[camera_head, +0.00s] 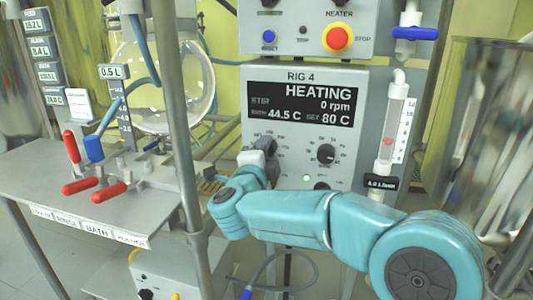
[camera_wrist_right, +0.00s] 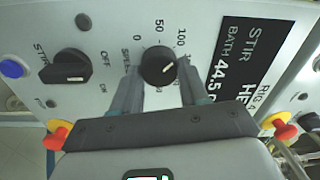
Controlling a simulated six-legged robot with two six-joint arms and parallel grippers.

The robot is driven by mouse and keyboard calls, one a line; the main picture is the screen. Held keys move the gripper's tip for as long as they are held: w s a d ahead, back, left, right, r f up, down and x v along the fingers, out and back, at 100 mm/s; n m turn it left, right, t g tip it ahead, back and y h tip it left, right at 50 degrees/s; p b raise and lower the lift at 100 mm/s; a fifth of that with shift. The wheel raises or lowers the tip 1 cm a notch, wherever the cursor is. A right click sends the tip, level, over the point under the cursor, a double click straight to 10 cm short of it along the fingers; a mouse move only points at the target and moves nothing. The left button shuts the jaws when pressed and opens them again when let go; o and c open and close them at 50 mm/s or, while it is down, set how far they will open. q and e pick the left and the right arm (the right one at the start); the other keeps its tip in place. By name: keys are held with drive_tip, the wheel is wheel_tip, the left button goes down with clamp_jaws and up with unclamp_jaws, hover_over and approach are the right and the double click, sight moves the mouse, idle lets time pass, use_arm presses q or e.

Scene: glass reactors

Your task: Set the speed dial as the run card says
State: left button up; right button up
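The speed dial (camera_wrist_right: 158,66) is a round black knob with a white mark on its lower right part. Its scale shows 0, 50 and 100, and part of the word SPEED. My right gripper (camera_wrist_right: 160,82) straddles the knob, one finger on each side. Small gaps seem to show, but contact is hard to judge. In the head view my right gripper (camera_head: 258,160) is at the left of the RIG 4 panel (camera_head: 358,80) and largely covers this dial. The display (camera_head: 303,103) reads HEATING, 0 rpm, 44.5 C, set 80 C. My left gripper is out of view.
A second black dial (camera_head: 326,152) sits to the right of my gripper. The black STIR switch (camera_wrist_right: 68,68) is beside the speed dial. A metal post (camera_head: 180,120) stands left of my arm.

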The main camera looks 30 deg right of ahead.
drive_tip(key=o, duration=0.4)
drive_tip(key=shift+c, duration=0.2)
